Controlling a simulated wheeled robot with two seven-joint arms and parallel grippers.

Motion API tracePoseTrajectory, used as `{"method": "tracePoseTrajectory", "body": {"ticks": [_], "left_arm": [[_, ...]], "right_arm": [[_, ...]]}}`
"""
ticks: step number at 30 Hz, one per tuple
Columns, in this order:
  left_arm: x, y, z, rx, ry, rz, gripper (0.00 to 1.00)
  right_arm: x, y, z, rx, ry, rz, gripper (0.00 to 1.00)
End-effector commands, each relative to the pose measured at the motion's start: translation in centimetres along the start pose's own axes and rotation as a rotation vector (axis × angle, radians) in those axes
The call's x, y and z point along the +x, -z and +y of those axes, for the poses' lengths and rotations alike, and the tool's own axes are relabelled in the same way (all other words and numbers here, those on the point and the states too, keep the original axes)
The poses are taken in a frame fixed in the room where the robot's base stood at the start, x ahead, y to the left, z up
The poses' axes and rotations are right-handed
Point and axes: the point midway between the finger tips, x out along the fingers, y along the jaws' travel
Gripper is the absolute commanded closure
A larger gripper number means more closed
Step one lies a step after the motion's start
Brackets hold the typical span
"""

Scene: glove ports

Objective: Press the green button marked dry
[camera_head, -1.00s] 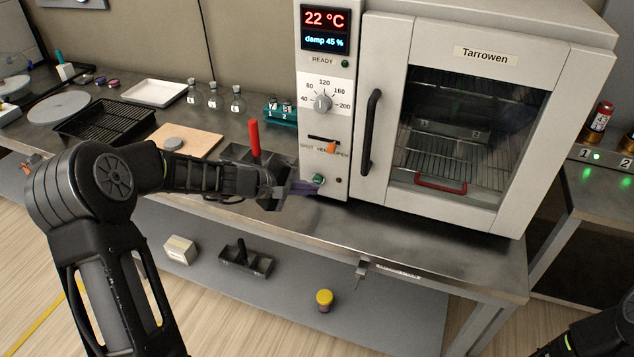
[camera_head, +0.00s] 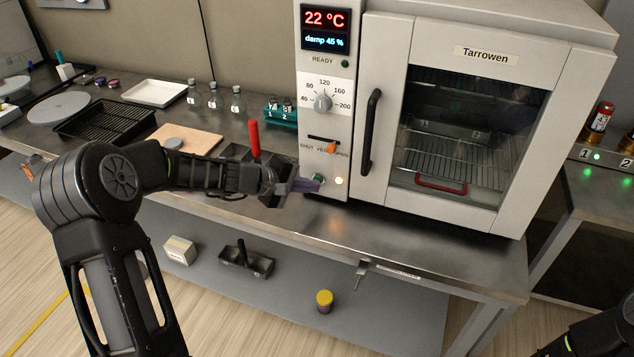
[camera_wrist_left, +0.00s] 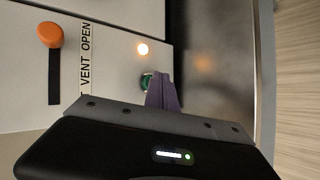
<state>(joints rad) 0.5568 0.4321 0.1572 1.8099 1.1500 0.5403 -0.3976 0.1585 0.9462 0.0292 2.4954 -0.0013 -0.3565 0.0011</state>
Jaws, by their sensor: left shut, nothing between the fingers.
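The green button (camera_head: 319,177) is low on the oven's front panel, below the vent slider. It also shows in the left wrist view (camera_wrist_left: 146,82), partly covered by my fingers. My left gripper (camera_head: 310,186) is shut and empty, its purple-grey fingertips at the button's near left side. In the left wrist view my fingers (camera_wrist_left: 163,92) overlap the button's edge; I cannot tell whether they touch it. A small lamp (camera_head: 339,181) just right of the button glows warm white, also in the left wrist view (camera_wrist_left: 143,49). The button's marking is not readable. My right gripper is out of view.
The oven (camera_head: 484,130) has its door shut, with a black handle (camera_head: 371,132). Its display (camera_head: 325,28) reads 22 °C and damp 45 %. An orange vent slider (camera_head: 331,146) is above the button. A red-handled tool (camera_head: 254,138) stands behind my left wrist.

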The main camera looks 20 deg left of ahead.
Motion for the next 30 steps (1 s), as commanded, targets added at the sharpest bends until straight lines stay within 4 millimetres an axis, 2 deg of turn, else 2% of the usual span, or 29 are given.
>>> {"method": "tracePoseTrajectory", "body": {"ticks": [12, 24, 30], "left_arm": [[-0.7, -0.5, -0.8, 0.001, 0.0, 0.001, 1.0], [-1.0, -0.7, -0.8, 0.001, 0.0, 0.001, 1.0], [-1.7, -1.1, -1.6, 0.002, 0.0, 0.003, 1.0]], "right_arm": [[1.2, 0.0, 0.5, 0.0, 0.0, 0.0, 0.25], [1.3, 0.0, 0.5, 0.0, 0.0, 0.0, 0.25], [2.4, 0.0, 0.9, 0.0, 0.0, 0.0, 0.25]]}}
